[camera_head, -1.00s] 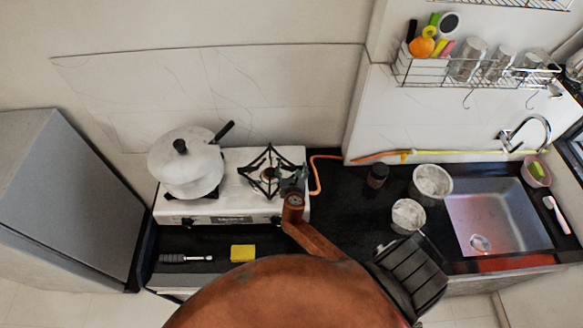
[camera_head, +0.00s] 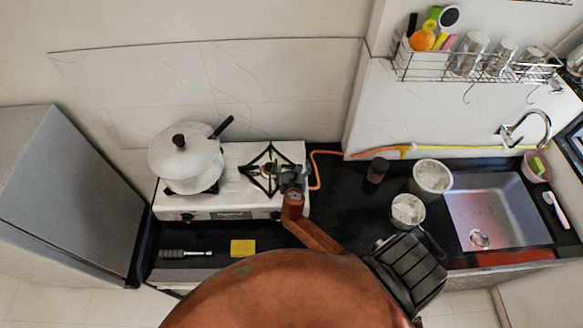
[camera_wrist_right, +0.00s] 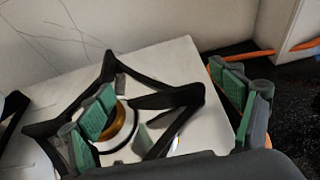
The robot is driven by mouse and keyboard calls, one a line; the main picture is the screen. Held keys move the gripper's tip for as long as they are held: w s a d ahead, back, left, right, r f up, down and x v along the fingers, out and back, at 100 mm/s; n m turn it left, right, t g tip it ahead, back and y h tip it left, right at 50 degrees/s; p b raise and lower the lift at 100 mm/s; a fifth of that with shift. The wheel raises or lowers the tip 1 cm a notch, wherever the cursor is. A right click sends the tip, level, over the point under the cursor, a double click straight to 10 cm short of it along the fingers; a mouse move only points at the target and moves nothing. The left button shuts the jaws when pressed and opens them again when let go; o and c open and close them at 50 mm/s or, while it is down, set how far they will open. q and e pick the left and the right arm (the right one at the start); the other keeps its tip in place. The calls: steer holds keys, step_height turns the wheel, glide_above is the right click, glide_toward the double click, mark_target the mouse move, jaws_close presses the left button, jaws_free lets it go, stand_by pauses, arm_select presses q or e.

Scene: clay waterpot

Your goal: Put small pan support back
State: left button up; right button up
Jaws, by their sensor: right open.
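The small black pan support (camera_head: 264,172) is at the right burner of the white stove (camera_head: 232,214). In the right wrist view the pan support (camera_wrist_right: 152,100) is a star-like frame around the brass-and-white burner (camera_wrist_right: 120,128). I cannot tell whether it sits flat. My right gripper (camera_head: 290,176) is at the support's right side in the head view. In the wrist view my right gripper (camera_wrist_right: 165,112) is open, with green finger pads. One finger overlaps the support's left part, and the other stands beyond its right corner. Contact is unclear. My left gripper is not in view.
A lidded pot (camera_head: 186,160) stands on the left burner. A yellow sponge (camera_head: 243,249) and a dark-handled tool (camera_head: 186,253) lie in front of the stove. An orange hose (camera_head: 317,165) runs behind on the right. Two metal pots (camera_head: 432,176) stand left of the sink (camera_head: 495,215).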

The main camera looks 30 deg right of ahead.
steer(key=v, duration=1.2)
steer(key=shift+r, duration=0.5)
